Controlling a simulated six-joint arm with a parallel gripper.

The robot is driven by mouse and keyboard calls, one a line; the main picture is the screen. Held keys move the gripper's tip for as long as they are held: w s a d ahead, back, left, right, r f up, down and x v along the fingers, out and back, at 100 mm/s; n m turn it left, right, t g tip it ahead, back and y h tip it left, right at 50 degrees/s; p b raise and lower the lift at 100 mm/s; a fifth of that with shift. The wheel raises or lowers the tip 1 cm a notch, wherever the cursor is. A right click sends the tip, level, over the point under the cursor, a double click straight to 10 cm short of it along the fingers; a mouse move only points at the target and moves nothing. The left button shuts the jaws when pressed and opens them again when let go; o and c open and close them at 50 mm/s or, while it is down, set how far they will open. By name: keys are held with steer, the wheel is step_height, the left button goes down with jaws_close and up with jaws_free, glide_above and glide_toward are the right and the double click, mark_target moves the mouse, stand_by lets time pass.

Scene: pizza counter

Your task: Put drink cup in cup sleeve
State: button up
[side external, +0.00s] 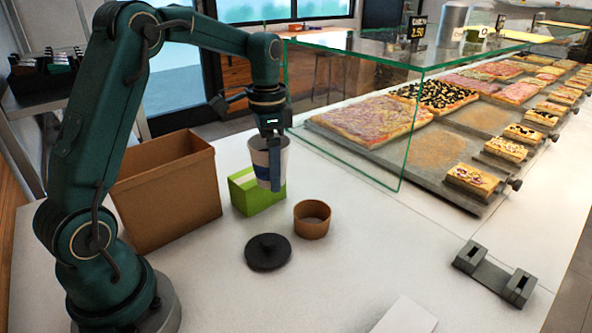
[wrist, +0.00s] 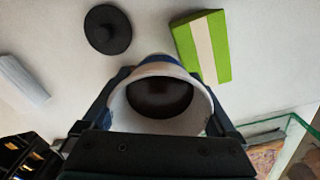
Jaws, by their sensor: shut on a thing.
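The drink cup (side external: 262,161) is white with a blue band. My gripper (side external: 274,172) is shut on it and holds it upright above the counter. In the wrist view the cup (wrist: 196,117) is seen from above, open at the top with a dark inside, between my gripper's fingers (wrist: 160,108). The cup sleeve (side external: 312,220) is a short brown ring standing on the counter, to the right of and below the held cup, apart from it. In the wrist view the sleeve cannot be made out.
A black lid (side external: 268,252) lies in front of the sleeve. A green box (side external: 252,197) stands behind the cup. A cardboard box (side external: 165,195) is at left. A glass guard (side external: 375,120) and pizza trays (side external: 440,150) are at right. A dark holder (side external: 495,274) sits front right.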

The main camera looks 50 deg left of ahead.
steer(key=w+d+f, duration=0.1)
steer(key=d, duration=0.1)
steer(key=w+d+f, duration=0.2)
steer(key=d, duration=0.1)
steer(key=w+d+f, duration=0.1)
steer(key=d+f, duration=0.1)
steer(key=shift+w+d+f, duration=0.15)
steer(key=shift+d, duration=0.15)
steer(key=shift+f, duration=2.05)
steer(key=o, duration=1.3)
steer(key=shift+f, duration=0.1)
steer(key=shift+o, duration=0.2)
